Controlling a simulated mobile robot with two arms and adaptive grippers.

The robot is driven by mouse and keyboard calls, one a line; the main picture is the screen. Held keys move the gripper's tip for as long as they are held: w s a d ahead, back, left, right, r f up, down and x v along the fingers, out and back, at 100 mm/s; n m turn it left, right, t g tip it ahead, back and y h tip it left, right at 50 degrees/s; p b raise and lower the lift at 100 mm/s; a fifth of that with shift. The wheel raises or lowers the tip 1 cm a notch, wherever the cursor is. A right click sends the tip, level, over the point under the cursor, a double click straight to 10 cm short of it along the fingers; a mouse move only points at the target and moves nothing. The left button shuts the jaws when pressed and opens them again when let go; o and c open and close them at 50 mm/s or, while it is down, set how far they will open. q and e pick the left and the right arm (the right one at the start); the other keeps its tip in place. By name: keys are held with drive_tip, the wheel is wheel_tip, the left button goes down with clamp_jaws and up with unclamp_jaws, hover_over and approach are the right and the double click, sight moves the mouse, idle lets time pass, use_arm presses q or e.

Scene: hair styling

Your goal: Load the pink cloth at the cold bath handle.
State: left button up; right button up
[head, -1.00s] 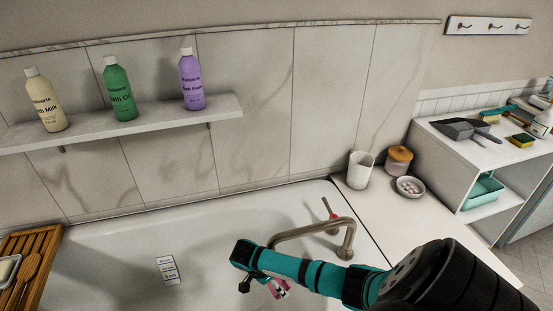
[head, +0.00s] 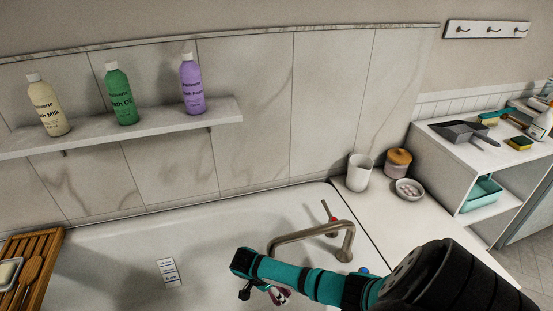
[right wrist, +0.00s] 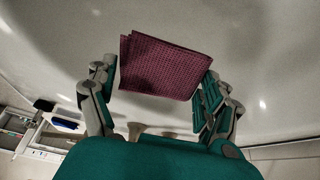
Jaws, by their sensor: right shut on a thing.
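The pink cloth (right wrist: 160,66) is a folded, ribbed, dark pink square in the right wrist view. It sits between the fingers of my right gripper (right wrist: 157,84), which is shut on it. My left gripper is not in view.
A curved faucet (head: 318,231) stands close behind my arm, with a red-tipped hot handle (head: 332,215) beside it. The white bathtub (head: 120,245) is open to the left. A white cup (head: 359,173), a jar (head: 398,163) and a bowl (head: 409,190) stand on the right ledge.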

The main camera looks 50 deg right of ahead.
sight(280, 303)
drive_tip(key=shift+s+a+r+p, duration=0.15)
drive_tip(key=shift+s+a+p, duration=1.5)
drive_tip(key=shift+s, duration=0.2)
drive_tip(key=shift+s+a+p, duration=0.3)
drive_tip(key=shift+s+a, duration=0.05)
drive_tip(key=shift+s, duration=0.1)
drive_tip(key=s+a+r+p, duration=0.3)
drive_tip(key=p, duration=0.4)
drive_tip(key=shift+s+a+r, duration=0.15)
drive_tip(key=shift+s+r, duration=0.25)
